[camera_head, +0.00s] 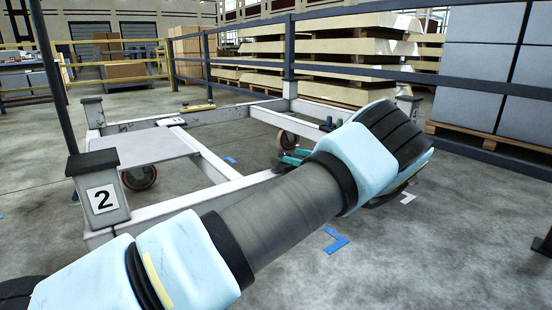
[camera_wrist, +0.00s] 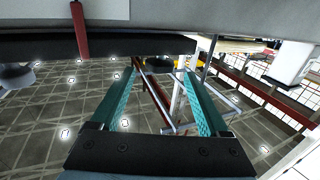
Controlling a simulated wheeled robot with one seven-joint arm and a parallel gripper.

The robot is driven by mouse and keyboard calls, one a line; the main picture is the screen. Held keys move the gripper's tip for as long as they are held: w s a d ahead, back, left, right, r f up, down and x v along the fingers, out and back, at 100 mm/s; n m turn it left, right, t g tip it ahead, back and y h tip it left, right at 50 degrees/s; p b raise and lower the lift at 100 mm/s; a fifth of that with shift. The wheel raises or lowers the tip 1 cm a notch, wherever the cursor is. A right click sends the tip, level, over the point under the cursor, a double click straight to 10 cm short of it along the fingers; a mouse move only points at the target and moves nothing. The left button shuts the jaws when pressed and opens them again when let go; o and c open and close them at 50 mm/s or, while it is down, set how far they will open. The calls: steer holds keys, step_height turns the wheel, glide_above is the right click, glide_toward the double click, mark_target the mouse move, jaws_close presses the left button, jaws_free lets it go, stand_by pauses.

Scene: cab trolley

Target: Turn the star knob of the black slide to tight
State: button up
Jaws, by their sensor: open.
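My gripper (camera_wrist: 158,76) is open in the wrist view, its two teal fingers apart with nothing held between them. In the head view the teal fingers (camera_head: 295,157) show partly at the trolley's right side, mostly hidden behind my wrist. A small blue-and-dark fitting (camera_head: 328,123) stands on the frame near there. How tight the knob is cannot be seen.
A red upright part (camera_wrist: 80,28) and another dark round part (camera_wrist: 17,76) show in the wrist view.

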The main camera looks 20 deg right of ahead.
mark_target(281, 152)
steer(key=b+x, duration=0.2)
steer(key=x, duration=0.4)
steer(key=shift+f, duration=0.2)
steer(key=shift+b+x, duration=0.3)
steer(key=shift+x, duration=0.5)
steer(key=shift+r, duration=0.15)
jaws_close()
